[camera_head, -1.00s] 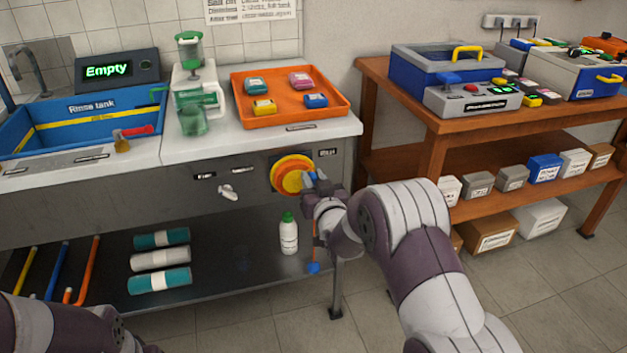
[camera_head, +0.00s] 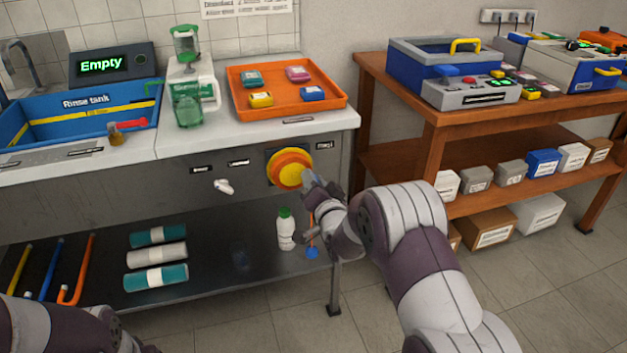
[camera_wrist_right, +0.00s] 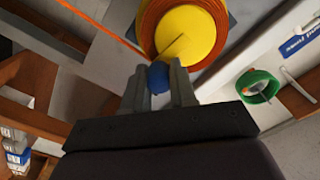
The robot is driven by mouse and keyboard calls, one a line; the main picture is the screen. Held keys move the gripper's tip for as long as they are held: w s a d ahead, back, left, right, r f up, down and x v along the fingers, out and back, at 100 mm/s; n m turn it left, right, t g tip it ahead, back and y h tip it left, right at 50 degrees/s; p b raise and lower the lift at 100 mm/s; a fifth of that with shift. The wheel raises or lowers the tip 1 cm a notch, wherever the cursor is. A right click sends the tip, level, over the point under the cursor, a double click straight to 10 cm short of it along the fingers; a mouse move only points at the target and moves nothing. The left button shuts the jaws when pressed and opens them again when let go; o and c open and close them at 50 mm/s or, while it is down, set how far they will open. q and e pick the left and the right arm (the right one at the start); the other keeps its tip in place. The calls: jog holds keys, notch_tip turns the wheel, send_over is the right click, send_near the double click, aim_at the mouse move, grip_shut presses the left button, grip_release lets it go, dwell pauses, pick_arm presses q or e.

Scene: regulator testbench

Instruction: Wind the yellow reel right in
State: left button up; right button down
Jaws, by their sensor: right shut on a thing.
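The yellow reel (camera_head: 289,173) has an orange rim and sits on the grey front of the bench. It fills the top of the right wrist view (camera_wrist_right: 187,35). My right gripper (camera_head: 311,180) is at the reel's lower right edge. In the right wrist view, its two fingers are shut on a blue knob (camera_wrist_right: 158,78) at the reel's face. An orange cord (camera_head: 311,220) hangs below, with a blue end piece (camera_head: 311,252) above the lower shelf. My left gripper is out of view; only part of my left arm shows at the bottom left.
A white tap handle (camera_head: 223,186) sticks out left of the reel. A white bottle with a green cap (camera_head: 286,230) stands on the lower shelf (camera_head: 215,272) near the cord. A wooden table (camera_head: 440,122) stands to the right.

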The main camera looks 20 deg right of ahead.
aim_at(296, 189)
jog(key=m, duration=0.1)
jog(key=f+m, duration=0.1)
jog(key=m, duration=0.2)
jog(key=shift+a+f+m+b, duration=0.2)
jog(key=shift+f+m+b, duration=0.1)
jog(key=shift+f, duration=0.1)
jog(key=m, duration=0.2)
jog(key=a+f+m, duration=0.1)
jog(key=m, duration=0.1)
jog(key=f+m+b, duration=0.1)
jog(key=m, duration=0.2)
jog(key=shift+a, duration=0.4)
jog(key=shift+a+f+m, duration=0.1)
jog(key=shift+a+m, duration=0.25)
jog(key=shift+m, duration=0.75)
jog(key=shift+a+f+m, duration=0.1)
jog(key=shift+a+m, duration=0.25)
jog(key=shift+m, duration=0.75)
jog(key=c, duration=0.9)
grip_release()
jog(key=shift+r, duration=0.1)
jog(key=shift+s, duration=0.1)
